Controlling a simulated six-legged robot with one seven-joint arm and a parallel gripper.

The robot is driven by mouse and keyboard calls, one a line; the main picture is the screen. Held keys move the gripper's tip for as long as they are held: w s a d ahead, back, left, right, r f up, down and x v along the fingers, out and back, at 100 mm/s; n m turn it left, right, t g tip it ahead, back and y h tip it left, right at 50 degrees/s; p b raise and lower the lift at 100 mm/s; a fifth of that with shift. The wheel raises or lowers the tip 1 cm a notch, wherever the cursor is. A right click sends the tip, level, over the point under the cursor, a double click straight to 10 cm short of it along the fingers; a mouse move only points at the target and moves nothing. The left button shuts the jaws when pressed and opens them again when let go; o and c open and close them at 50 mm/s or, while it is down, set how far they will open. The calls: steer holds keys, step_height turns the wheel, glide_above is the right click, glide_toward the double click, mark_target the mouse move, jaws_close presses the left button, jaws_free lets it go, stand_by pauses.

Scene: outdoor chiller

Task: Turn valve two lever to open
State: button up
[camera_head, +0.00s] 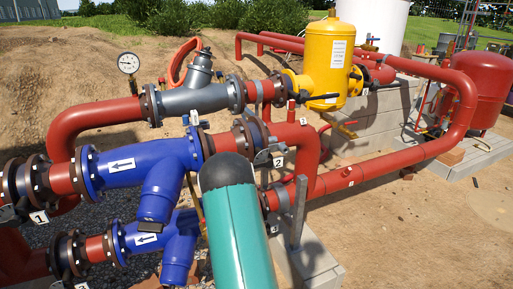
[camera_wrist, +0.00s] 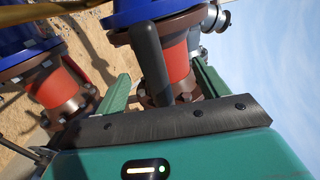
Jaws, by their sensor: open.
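The label marked 2 (camera_head: 278,162) sits on the red pipework at the middle of the head view. A dark valve handle (camera_head: 263,157) shows beside it, partly hidden by my teal arm. In the wrist view, a dark grey lever (camera_wrist: 150,58) runs lengthwise in front of red and brown flanged pipe. My gripper (camera_wrist: 160,72) is open, with one green finger on each side of the lever. The lever appears to lie between the fingers. I cannot tell whether either finger touches it. In the head view my fingers are hidden behind my arm.
Blue strainers (camera_head: 135,165) with arrows stand left of my arm. A yellow vessel (camera_head: 330,55) and a pressure gauge (camera_head: 128,63) rise behind. A red pipe (camera_head: 400,155) runs to the right. A grey upright post (camera_head: 299,210) stands close to my arm. Bare ground lies at right.

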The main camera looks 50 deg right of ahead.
steer(key=v, duration=0.7)
stand_by(0.4)
steer(key=shift+s, duration=0.1)
steer(key=v, duration=1.3)
steer(key=shift+s+a, duration=0.15)
steer(key=shift+s, duration=0.1)
steer(key=shift+a, duration=0.1)
